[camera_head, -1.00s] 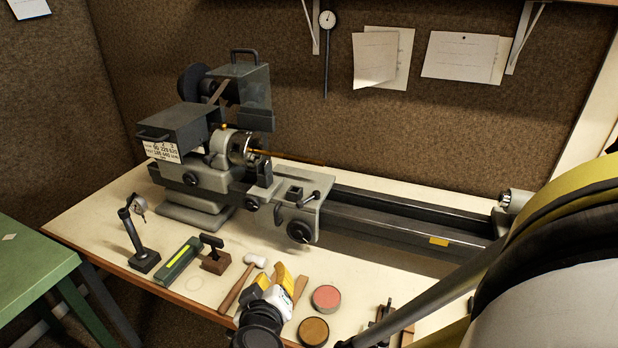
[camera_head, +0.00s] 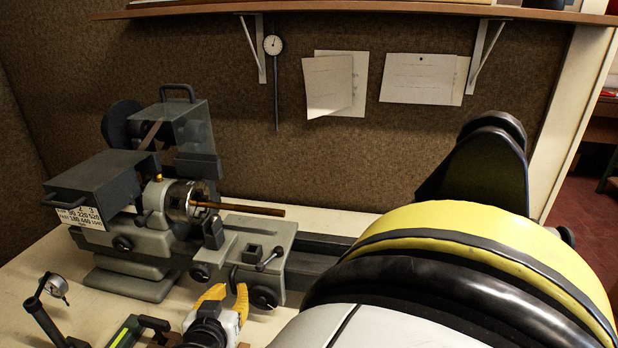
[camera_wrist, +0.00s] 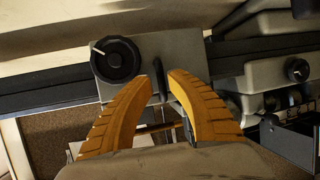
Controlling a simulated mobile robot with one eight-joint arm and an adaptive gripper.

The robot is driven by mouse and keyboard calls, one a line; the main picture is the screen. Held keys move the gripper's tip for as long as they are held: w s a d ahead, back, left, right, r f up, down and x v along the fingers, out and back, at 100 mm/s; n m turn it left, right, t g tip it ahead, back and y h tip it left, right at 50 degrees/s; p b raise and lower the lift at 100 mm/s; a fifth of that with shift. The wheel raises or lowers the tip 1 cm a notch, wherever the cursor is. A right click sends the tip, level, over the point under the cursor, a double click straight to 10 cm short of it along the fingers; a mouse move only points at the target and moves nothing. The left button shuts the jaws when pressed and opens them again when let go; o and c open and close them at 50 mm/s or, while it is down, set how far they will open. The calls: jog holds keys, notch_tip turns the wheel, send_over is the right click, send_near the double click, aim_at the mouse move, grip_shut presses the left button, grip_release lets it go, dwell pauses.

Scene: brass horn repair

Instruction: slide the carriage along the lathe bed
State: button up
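The grey lathe carriage (camera_head: 243,247) sits on the dark bed (camera_head: 318,262), just right of the chuck (camera_head: 190,200). Its black handwheel (camera_head: 264,297) is on the front; both also show in the wrist view, the carriage (camera_wrist: 180,50) with the handwheel (camera_wrist: 117,60). A dark upright handle (camera_wrist: 159,80) stands out from the carriage front. My gripper (camera_head: 230,292) has orange fingers at the carriage front, left of the handwheel. In the wrist view the fingertips (camera_wrist: 160,77) are apart, one on each side of the handle and close to it. Contact is not clear.
A brass rod (camera_head: 240,208) sticks out of the chuck above the carriage. The dial indicator stand (camera_head: 45,312) and a green-striped block (camera_head: 125,332) are at lower left. My arm hides the right part of the bed and most of the bench front.

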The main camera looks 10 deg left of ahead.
jog(key=shift+x, duration=1.25)
jog(key=shift+a, duration=0.1)
grip_shut()
jog(key=shift+w, duration=0.1)
